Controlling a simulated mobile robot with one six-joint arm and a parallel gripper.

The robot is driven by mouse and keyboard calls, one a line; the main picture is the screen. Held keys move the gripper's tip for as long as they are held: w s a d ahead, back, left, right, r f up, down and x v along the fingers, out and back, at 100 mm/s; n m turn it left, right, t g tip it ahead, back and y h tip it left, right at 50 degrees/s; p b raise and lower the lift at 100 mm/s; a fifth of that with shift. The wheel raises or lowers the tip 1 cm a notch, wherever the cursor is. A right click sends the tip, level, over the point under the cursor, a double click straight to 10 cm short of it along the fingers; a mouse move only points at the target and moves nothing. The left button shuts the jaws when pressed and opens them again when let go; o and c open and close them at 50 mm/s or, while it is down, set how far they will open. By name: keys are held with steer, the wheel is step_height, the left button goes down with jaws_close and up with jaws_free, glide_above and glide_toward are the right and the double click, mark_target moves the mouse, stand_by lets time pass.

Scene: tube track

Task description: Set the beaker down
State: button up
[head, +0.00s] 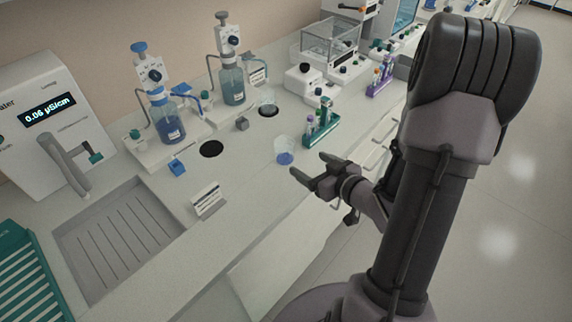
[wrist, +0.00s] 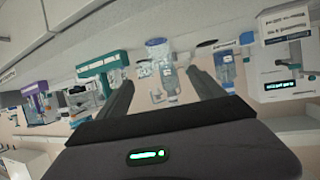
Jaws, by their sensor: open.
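A clear beaker (head: 284,149) with a little blue liquid stands upright on the white bench, near its front edge. My gripper (head: 308,165) is open and empty just to the right of the beaker, its fingers pointing toward it with a gap between. In the wrist view the beaker (wrist: 157,50) shows beyond my open fingers (wrist: 162,85), in line with the space between them.
A green tube rack (head: 320,130) stands close behind the beaker. Dispenser bottles (head: 168,122) line the back.

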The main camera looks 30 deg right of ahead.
mark_target(290, 151)
steer(key=b+x, duration=0.3)
steer(key=x, duration=1.1)
steer(key=shift+w, duration=0.25)
steer(key=shift+s, duration=0.1)
steer(key=c, duration=1.6)
